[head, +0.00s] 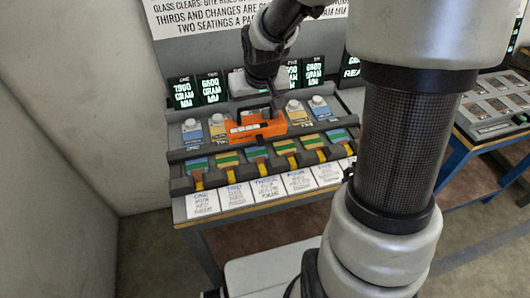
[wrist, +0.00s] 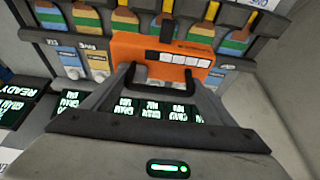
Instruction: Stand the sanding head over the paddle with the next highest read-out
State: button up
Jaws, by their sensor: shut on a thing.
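The orange sanding head (head: 256,129) is held by its black handle in my gripper (head: 263,112), over the middle of the paddle rack. It also shows in the wrist view (wrist: 136,47), in front of the fingers of my gripper (wrist: 158,80). Several paddles with blue, green and yellow bands (head: 228,158) lie in a row along the rack's front. The head sits just behind the middle paddles; I cannot tell whether it touches the rack. Green-lit read-outs (head: 183,92) stand behind; the leftmost seems to read 7950 gram mm, the one beside it 6800. My arm hides some middle ones.
The dark rack (head: 176,154) stands on a table with numbered white cards (head: 202,203) along its front. Blue and yellow holders with pale knobs (head: 191,130) line its rear. A sign is on the back panel. A second bench (head: 490,105) is at right.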

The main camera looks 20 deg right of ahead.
aim_at(258, 127)
notch_tip(258, 127, down, 10)
jog(key=shift+r+b, duration=0.1)
jog(key=shift+b, duration=0.8)
jog(key=shift+f, duration=0.25)
jog(key=o, duration=2)
jog(key=shift+r, duration=0.3)
jog(key=p+v, duration=0.2)
jog(key=v, duration=0.9)
jog(key=shift+s+r, duration=0.2)
jog(key=shift+r, duration=0.15)
